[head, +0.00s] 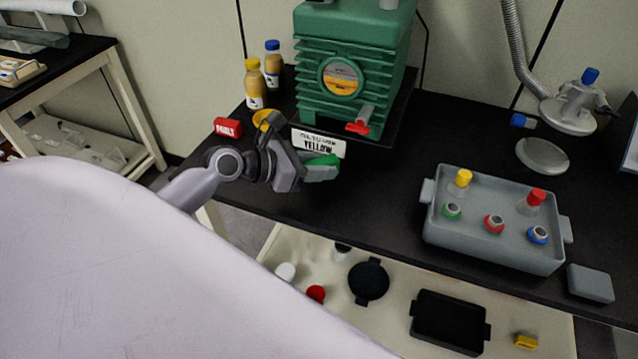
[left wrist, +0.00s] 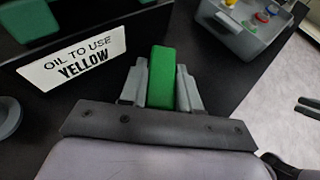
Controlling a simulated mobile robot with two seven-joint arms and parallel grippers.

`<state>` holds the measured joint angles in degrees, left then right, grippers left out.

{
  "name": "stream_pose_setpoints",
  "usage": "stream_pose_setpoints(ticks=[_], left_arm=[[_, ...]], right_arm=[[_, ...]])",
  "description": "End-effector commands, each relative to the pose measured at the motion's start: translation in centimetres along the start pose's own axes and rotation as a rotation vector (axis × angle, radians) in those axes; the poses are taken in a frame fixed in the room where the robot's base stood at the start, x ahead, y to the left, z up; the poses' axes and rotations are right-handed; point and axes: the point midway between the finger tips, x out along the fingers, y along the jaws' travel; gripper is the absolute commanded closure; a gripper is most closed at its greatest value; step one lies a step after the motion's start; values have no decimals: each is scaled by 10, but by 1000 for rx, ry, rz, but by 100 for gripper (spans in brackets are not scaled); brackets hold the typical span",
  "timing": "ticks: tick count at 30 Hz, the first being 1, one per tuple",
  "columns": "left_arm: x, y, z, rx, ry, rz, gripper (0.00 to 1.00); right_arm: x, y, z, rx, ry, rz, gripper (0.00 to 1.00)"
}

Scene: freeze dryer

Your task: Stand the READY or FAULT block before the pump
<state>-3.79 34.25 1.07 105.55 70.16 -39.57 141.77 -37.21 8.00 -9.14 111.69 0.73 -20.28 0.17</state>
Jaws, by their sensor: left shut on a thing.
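My left gripper (head: 316,172) is shut on a green block (head: 322,160) over the dark bench, in front of the pump. The green block also shows between the fingers in the left wrist view (left wrist: 161,78); no lettering on it is readable. A red block with white lettering (head: 228,127), apparently FAULT, lies on the bench left of the gripper. The green ribbed pump (head: 342,50) has a round gauge window and a red tap. A white sign reading OIL TO USE YELLOW (left wrist: 75,60) stands at the pump's front, close to the gripper.
Two oil bottles, yellow-capped (head: 254,84) and blue-capped (head: 273,65), stand left of the pump. A grey tray (head: 490,250) with several capped flasks stands on the right. A grey lidded box (head: 590,284) is near the front edge. An open drawer (head: 395,315) lies below the bench.

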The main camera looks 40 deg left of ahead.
Motion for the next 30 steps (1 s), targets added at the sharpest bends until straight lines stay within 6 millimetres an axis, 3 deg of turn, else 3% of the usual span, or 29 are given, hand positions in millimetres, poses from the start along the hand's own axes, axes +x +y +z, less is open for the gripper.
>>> stream_pose_setpoints(ticks=[9, 21, 22, 24, 30], left_arm=[[16, 0, -39, -3, 0, 0, 98], [17, 0, -42, -2, 0, 1, 98], [17, 0, -42, -1, 0, 0, 62], [17, 0, -42, -1, 0, 0, 43], [17, 0, -42, -1, 1, 0, 43]], right_arm=[[9, 0, 12, 0, 0, 0, 57], [9, 0, 12, 0, 0, 0, 57], [9, 0, 12, 0, 0, 0, 57], [9, 0, 12, 0, 0, 0, 57], [9, 0, 12, 0, 0, 0, 57]])
